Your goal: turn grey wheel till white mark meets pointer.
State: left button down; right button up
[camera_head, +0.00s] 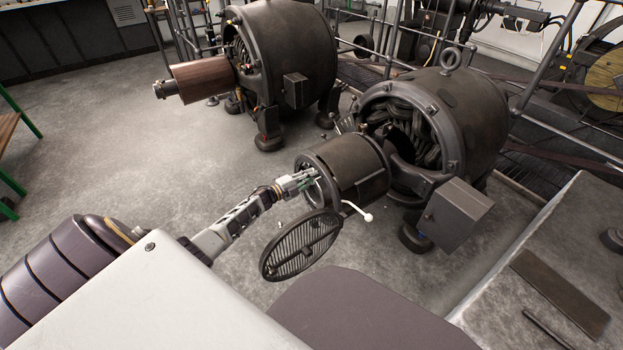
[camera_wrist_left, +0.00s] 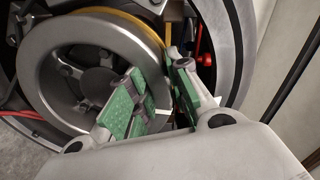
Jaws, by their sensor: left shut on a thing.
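The grey wheel (camera_wrist_left: 62,48) shows in the left wrist view, with a broad rim, a spoked hub and a yellow band around its edge. My left gripper (camera_wrist_left: 155,85) has its green-padded fingers on either side of the wheel's right rim and is shut on it. In the head view the left gripper (camera_head: 308,180) reaches into the open end of the dark dynamo (camera_head: 345,165), and the wheel is mostly hidden there. A small pale patch shows between the fingers; I cannot tell whether it is the white mark. I cannot make out the pointer. My right gripper is not in view.
A round slatted cover (camera_head: 300,245) hangs open below the dynamo's end, close to my left arm. A white-knobbed lever (camera_head: 358,211) sticks out beside it. A second dynamo (camera_head: 285,50) stands behind. A grey box (camera_head: 455,213) is at right. Floor at left is clear.

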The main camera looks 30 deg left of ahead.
pick_arm(q)
jog(key=shift+a, duration=0.15)
dwell(0.3)
jog(key=c, duration=1.3)
grip_release()
jog(key=shift+v, duration=6)
